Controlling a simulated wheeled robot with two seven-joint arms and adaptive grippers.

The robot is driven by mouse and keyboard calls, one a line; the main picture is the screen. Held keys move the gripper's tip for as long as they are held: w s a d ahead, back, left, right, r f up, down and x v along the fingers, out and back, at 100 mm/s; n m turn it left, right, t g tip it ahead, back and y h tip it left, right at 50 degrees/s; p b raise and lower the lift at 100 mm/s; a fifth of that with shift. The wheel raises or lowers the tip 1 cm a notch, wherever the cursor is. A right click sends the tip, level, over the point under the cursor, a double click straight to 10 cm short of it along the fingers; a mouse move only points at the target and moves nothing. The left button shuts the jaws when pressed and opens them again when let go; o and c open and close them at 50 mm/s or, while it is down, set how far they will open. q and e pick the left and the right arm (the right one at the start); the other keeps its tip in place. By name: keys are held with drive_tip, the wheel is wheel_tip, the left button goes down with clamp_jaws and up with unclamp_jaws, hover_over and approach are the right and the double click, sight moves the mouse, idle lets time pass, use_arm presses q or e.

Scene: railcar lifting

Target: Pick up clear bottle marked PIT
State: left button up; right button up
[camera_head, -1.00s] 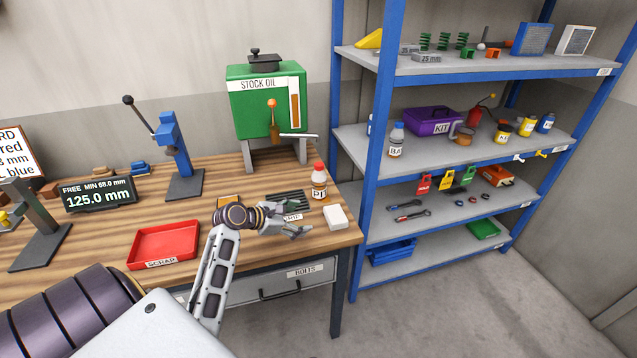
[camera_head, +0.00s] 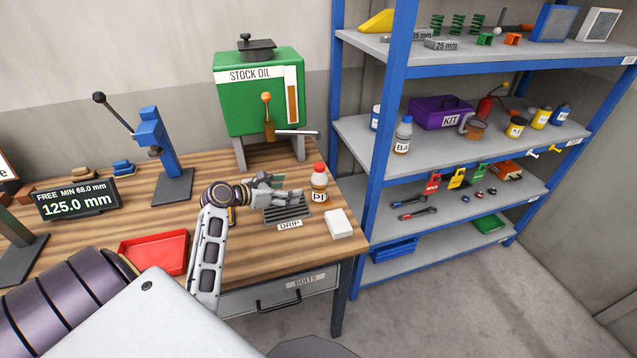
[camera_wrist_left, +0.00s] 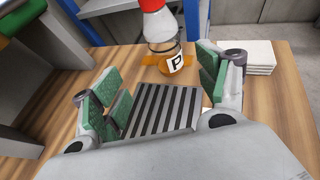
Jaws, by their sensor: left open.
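The clear bottle marked PIT (camera_head: 319,184) has a red cap and amber liquid in its lower part. It stands upright at the right end of the workbench, beside the drip grate. My left gripper (camera_head: 283,188) is open and empty just left of the bottle, above the grate. In the left wrist view the bottle (camera_wrist_left: 161,38) is ahead of the open fingers (camera_wrist_left: 160,88), with only the letter P readable and its top cut off by the frame edge. The fingers do not touch it. My right gripper is not in view.
The DRIP grate (camera_head: 288,208) lies under my gripper. A white block (camera_head: 339,223) sits in front of the bottle. The green STOCK OIL tank (camera_head: 258,95) stands behind, a red tray (camera_head: 154,251) left. A blue-posted shelf (camera_head: 383,130) rises right; another labelled bottle (camera_head: 403,135) stands there.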

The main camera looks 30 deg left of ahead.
sight(320, 184)
use_arm(q)
drive_tip(key=x, duration=0.7)
drive_tip(key=shift+d+r, duration=0.1)
drive_tip(key=shift+w+d+f, duration=0.2)
drive_tip(key=shift+w+f, duration=0.05)
drive_tip(key=shift+w, duration=0.4)
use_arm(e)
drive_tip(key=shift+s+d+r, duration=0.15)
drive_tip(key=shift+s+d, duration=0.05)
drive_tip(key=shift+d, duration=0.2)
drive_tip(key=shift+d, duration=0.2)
